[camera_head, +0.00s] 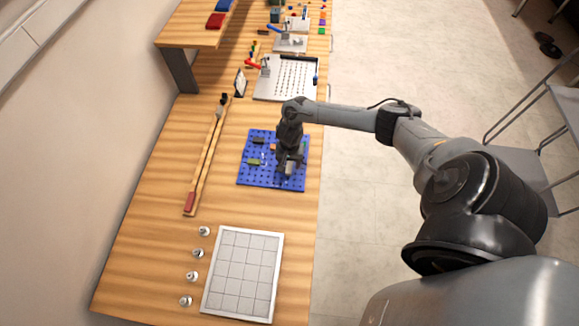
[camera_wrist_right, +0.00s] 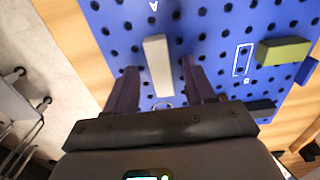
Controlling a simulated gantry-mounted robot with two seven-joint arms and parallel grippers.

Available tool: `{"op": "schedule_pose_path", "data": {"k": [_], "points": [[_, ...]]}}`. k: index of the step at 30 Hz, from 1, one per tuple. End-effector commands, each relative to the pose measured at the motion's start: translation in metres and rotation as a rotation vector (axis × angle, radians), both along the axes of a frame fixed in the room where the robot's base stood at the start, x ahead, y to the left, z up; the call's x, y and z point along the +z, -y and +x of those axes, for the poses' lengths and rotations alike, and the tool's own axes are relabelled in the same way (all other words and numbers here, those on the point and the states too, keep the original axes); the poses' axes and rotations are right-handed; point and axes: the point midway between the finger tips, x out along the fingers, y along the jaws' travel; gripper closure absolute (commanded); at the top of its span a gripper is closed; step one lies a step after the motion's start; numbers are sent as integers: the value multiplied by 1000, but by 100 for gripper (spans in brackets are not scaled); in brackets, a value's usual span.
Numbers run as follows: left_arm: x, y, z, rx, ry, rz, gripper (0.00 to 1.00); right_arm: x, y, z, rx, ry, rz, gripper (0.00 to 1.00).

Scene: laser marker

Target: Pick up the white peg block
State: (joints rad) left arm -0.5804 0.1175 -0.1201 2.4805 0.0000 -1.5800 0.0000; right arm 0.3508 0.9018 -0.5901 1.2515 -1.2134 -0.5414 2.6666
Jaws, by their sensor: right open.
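The white peg block (camera_wrist_right: 158,65) stands on the blue pegboard (camera_wrist_right: 200,20), near its edge. In the head view it shows as a pale block (camera_head: 290,169) on the right part of the blue board (camera_head: 244,176). My right gripper (camera_head: 289,158) is over the board, pointing down. In the wrist view its fingers (camera_wrist_right: 160,70) are open, one on each side of the white block, with a visible gap on both sides. I cannot tell the height of the fingertips over the board. My left gripper is not in view.
A green block (camera_wrist_right: 283,51) sits on the board beside an outlined rectangle. A dark block (camera_head: 258,141) is farther back. A white gridded panel (camera_head: 241,228) and several small white pieces (camera_head: 192,276) are nearer the front. A long wooden rail (camera_head: 206,160) lies left.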

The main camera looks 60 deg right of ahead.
Motion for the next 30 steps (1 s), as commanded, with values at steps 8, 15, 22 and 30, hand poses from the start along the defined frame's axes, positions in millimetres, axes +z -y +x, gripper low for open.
{"op": "schedule_pose_path", "data": {"k": [8, 15, 22, 30], "points": [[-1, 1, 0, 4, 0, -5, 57, -6, 0, 0, 1, 1, 0, 46], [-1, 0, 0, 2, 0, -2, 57, -6, 0, 0, 1, 1, 0, 72], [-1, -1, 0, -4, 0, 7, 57, -6, 0, 0, 1, 1, -1, 100], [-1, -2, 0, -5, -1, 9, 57, -5, 0, 0, 1, 1, -1, 100]]}}
